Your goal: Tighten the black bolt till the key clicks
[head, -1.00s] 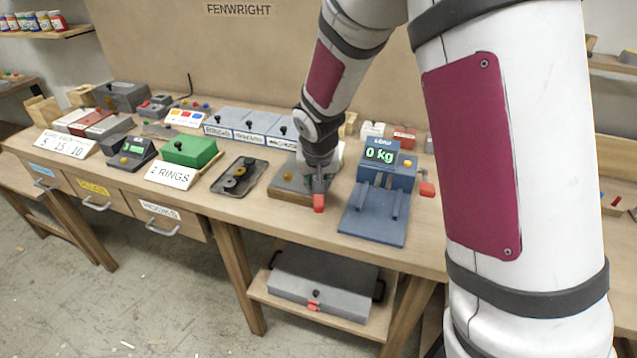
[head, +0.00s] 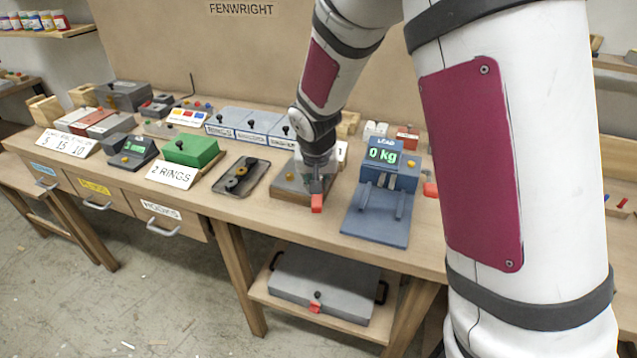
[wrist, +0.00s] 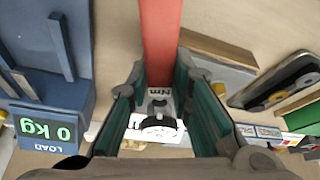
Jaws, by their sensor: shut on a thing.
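My gripper (head: 318,182) is shut on a key with a red handle (wrist: 160,40). The red end of the key (head: 317,203) sticks out toward the front of the bench in the head view. In the wrist view, the fingers of my gripper (wrist: 158,100) stand on both sides of the key. A white scale (wrist: 158,128) marked Nm, with a dark part on it, shows between them. The key is over or beside a grey plate on a wooden block (head: 295,191). The black bolt cannot be made out; my gripper and the key cover that area.
A blue load stand (head: 375,215) reading 0 kg is close on the right. A dark tray (head: 256,174) with rings lies to the left, then a green box (head: 190,150) and a "2 RINGS" card (head: 172,175). Labelled grey bins (head: 250,125) stand behind.

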